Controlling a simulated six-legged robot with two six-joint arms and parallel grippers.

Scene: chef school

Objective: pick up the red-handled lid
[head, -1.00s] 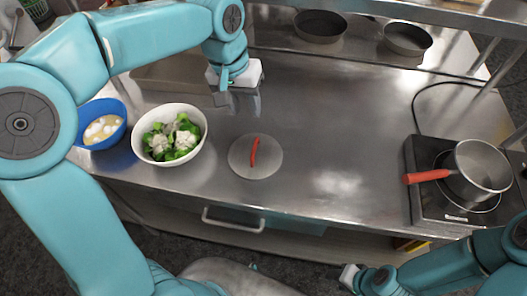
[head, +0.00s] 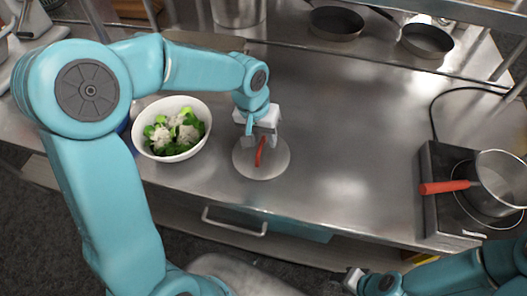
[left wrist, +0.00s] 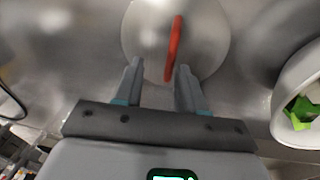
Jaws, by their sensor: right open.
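The lid is a flat grey disc (head: 278,163) with a red bar handle (head: 260,151), lying on the steel counter. It also shows at the top of the left wrist view (left wrist: 145,38), with the red handle (left wrist: 174,45) running lengthwise. My left gripper (head: 260,138) is open and empty over the far part of the lid. In the left wrist view its fingers (left wrist: 159,72) are apart, with the handle's near end just ahead of the right finger. Whether they touch the lid is unclear. My right gripper (head: 352,280) is open at the bottom, off the counter's front edge.
A white bowl of broccoli and cauliflower (head: 146,147) stands left of the lid. A blue bowl (head: 123,127) is mostly hidden behind my left arm. A red-handled pot (head: 497,180) sits on a burner (head: 432,160) at right. Pans (head: 336,23) stand at the back. The counter right of the lid is clear.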

